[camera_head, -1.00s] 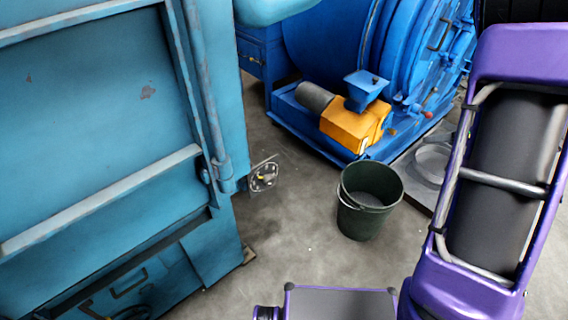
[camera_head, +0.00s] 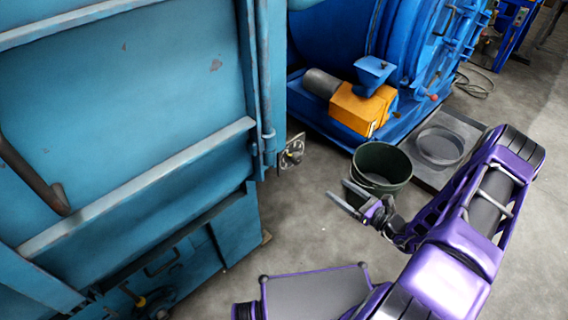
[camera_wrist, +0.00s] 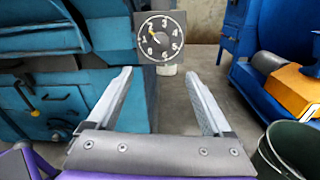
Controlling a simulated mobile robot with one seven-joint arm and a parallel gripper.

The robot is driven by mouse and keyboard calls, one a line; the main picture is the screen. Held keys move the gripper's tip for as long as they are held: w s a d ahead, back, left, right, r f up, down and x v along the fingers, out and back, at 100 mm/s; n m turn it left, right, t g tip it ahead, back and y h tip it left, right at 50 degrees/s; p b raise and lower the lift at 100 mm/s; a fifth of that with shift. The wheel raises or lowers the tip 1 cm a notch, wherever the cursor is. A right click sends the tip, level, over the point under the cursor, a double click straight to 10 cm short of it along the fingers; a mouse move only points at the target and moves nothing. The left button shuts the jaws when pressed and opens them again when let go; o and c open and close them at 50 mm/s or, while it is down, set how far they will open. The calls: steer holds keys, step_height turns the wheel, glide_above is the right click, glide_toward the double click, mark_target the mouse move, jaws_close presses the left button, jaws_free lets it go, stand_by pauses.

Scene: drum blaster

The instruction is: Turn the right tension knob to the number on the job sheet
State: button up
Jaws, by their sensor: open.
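A small square dial plate (camera_head: 291,151) sticks out from the right edge of the teal machine. In the wrist view the dial (camera_wrist: 161,37) faces me, with a round dark face, white numbers around it and a yellow mark at its upper left. My gripper (camera_head: 338,191) is open and empty, in front of the bucket and to the right of and below the dial in the picture. In the wrist view its fingers (camera_wrist: 158,74) are spread below the dial, apart from it. No job sheet is recognisable.
The teal machine (camera_head: 130,110) fills the left. A dark green bucket (camera_head: 381,165) stands on the floor by my gripper. Behind it are an orange box (camera_head: 362,109) and a blue drum machine (camera_head: 335,40). A yellow handle (camera_wrist: 33,113) shows low on the teal machine. Floor between is clear.

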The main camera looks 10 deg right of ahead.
mark_target(299, 160)
steer(key=shift+t, duration=0.3)
steer(key=x, duration=1.7)
steer(key=shift+w+a, duration=0.15)
steer(key=shift+a, duration=0.15)
jaws_close()
steer(key=shift+m+b, duration=0.3)
